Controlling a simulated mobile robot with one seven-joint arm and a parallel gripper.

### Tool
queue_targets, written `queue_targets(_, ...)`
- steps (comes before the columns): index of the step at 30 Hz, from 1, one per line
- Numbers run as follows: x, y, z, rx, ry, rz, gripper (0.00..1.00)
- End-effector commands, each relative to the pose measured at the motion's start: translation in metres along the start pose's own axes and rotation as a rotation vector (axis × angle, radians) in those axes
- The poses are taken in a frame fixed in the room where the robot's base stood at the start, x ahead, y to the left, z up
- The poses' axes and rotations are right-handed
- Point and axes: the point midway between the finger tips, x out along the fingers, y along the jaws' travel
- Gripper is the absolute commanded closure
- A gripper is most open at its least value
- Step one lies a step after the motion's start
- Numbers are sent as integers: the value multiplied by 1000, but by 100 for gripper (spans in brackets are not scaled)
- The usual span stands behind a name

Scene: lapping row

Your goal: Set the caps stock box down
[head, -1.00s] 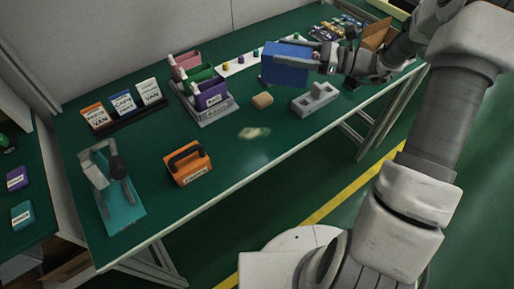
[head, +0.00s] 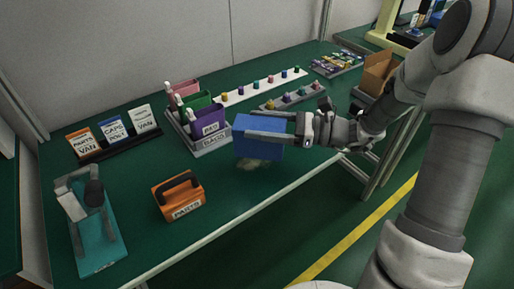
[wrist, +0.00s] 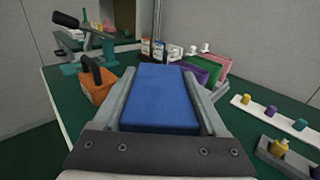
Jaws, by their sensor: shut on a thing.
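The blue box (head: 258,138) is the thing in my gripper (head: 262,136); no label shows on the sides in view. My gripper is shut on it, with a finger along each side in the wrist view, where the blue box (wrist: 160,98) fills the space between them. In the head view it is over the green table, in front of the tray of bins. It hides part of a pale patch on the table below. I cannot tell whether its underside touches the table. A card reading CAPS (head: 115,130) stands in the card rack at the back left.
An orange PARTS carrier (head: 178,197) stands left of the box, and a teal press (head: 97,235) farther left. The tray (head: 212,146) with purple, green and pink bins is close behind. Peg strips (head: 262,90) lie behind right. Table between carrier and box is clear.

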Motion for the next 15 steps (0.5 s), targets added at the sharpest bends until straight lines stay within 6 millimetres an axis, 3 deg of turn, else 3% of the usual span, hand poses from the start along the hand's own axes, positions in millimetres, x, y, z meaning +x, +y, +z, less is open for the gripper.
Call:
queue_targets(7,6,13,-13,1,-1,1,100)
queue_targets(15,6,12,-49,0,0,0,100)
